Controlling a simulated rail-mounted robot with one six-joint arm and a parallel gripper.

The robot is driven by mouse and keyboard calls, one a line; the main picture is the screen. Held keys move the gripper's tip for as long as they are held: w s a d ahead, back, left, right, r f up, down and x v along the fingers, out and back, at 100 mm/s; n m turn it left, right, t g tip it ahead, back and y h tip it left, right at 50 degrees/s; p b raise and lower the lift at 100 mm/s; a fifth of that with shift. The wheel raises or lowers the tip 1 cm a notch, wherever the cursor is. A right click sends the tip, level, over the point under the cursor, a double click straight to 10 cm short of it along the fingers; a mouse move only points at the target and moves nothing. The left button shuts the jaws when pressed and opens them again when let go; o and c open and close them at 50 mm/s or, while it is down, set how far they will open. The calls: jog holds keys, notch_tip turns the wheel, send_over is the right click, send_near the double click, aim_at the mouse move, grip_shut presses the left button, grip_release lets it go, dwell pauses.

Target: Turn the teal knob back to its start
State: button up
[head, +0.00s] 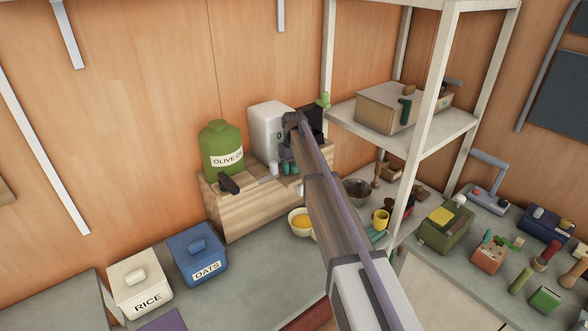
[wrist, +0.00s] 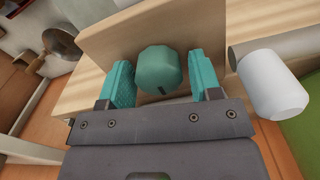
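The teal knob (wrist: 159,70) is a faceted round knob with a short dark mark near its lower edge, in front of a tan panel in the wrist view. My gripper (wrist: 160,78) is open, with one teal finger on each side of the knob. A narrow gap shows between the knob and each finger, so I see no clear grip. In the head view my gripper (head: 289,169) is at the front of the wooden stand (head: 245,212), below the white box. The knob cannot be told apart there from the teal fingers and my arm.
A white cylindrical piece (wrist: 273,86) is close right of my fingers in the wrist view. In the head view, a green olive oil container (head: 221,145) and white box (head: 268,130) stand on the wooden stand. A bowl (head: 301,221) is below, and a shelf rack (head: 425,125) is right.

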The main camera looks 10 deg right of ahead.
aim_at(294, 164)
jog(key=shift+r, duration=0.1)
notch_tip(294, 164, up, 5)
jog(key=p, duration=0.5)
dwell(0.4)
jog(key=s+f+m+b, duration=0.1)
jog(key=s+f+b, duration=0.1)
jog(key=s, duration=1.1)
jog(key=s+f+m+b, duration=0.1)
jog(key=s+f+b, duration=0.1)
jog(key=s, duration=1.2)
jog(key=s+f+m+b, duration=0.1)
jog(key=s+f+b, duration=0.1)
jog(key=s, duration=1.2)
jog(key=shift+s+d, duration=0.1)
jog(key=shift+s, duration=0.05)
